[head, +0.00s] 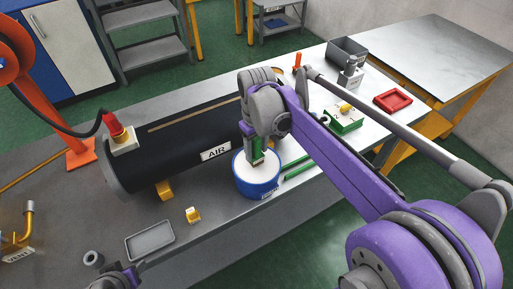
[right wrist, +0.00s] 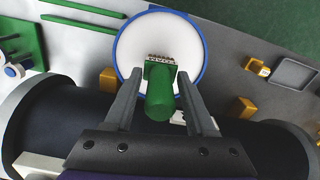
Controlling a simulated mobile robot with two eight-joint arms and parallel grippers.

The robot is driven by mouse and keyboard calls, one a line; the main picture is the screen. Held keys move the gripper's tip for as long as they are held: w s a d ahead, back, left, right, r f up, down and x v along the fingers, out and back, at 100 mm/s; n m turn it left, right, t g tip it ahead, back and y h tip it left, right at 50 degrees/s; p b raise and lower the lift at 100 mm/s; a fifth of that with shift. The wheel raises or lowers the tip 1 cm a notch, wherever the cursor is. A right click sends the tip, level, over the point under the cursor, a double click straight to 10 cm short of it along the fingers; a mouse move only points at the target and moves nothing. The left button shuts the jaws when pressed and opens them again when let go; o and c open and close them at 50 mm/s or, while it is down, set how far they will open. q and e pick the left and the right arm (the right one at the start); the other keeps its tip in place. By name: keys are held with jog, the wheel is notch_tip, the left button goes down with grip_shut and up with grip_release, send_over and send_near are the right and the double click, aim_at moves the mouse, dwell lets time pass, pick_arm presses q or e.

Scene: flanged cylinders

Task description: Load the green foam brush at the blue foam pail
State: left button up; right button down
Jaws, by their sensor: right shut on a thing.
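The green foam brush (right wrist: 160,92) is between the fingers of my right gripper (right wrist: 160,74), which is shut on it. In the head view the brush (head: 258,154) hangs down from the right gripper (head: 257,143). The blue foam pail (head: 258,187) stands on the bench below it, filled with white foam. In the right wrist view the pail (right wrist: 204,52) shows as a blue ring around the white surface, with the bristle end of the brush over it. I cannot tell whether the bristles touch the foam. Part of my left gripper (head: 122,277) shows at the lower left edge.
A black cylinder labelled AIR (head: 180,145) lies left of the pail. A grey tray (head: 150,241) and a small yellow block (head: 193,215) are nearer the front. A green box (head: 344,119), a red tray (head: 393,100) and a grey bin (head: 347,50) stand to the right.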

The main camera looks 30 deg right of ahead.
aim_at(257, 139)
pick_arm(q)
jog(key=shift+s+f+b, duration=0.2)
jog(key=shift+f+b, duration=0.1)
jog(key=shift+f, duration=0.1)
pick_arm(e)
jog(key=shift+f, duration=0.55)
dwell(0.8)
pick_arm(q)
jog(key=shift+r, duration=0.1)
pick_arm(e)
jog(key=shift+r, duration=0.1)
jog(key=shift+w+r+p, duration=0.1)
jog(key=shift+r+p, duration=1.55)
jog(key=shift+r, duration=1.8)
pick_arm(q)
jog(key=w+r, duration=0.1)
jog(key=r, duration=0.2)
jog(key=w+r, duration=0.1)
jog(key=shift+w+r, duration=0.35)
jog(key=shift+s, duration=0.1)
